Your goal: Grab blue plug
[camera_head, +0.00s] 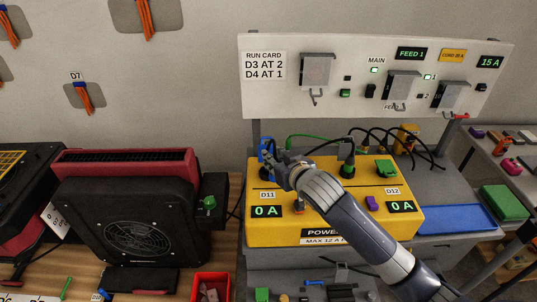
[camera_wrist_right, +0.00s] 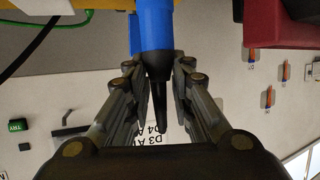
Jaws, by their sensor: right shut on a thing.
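The blue plug (camera_head: 263,147) stands at the back left of the yellow power box (camera_head: 290,232), above the D11 label. In the right wrist view the blue plug (camera_wrist_right: 152,27) has a blue body and a black tapered end pointing toward my palm. My right gripper (camera_head: 273,158) reaches in from the lower right and is shut on the plug. In the right wrist view its two fingers (camera_wrist_right: 158,66) flank the plug's black end. The plug's lower part is hidden by the gripper in the head view. My left gripper is not in view.
A black-and-red fan unit (camera_head: 135,215) stands left. A white panel (camera_head: 375,75) rises behind. A blue tray (camera_head: 455,219) lies right.

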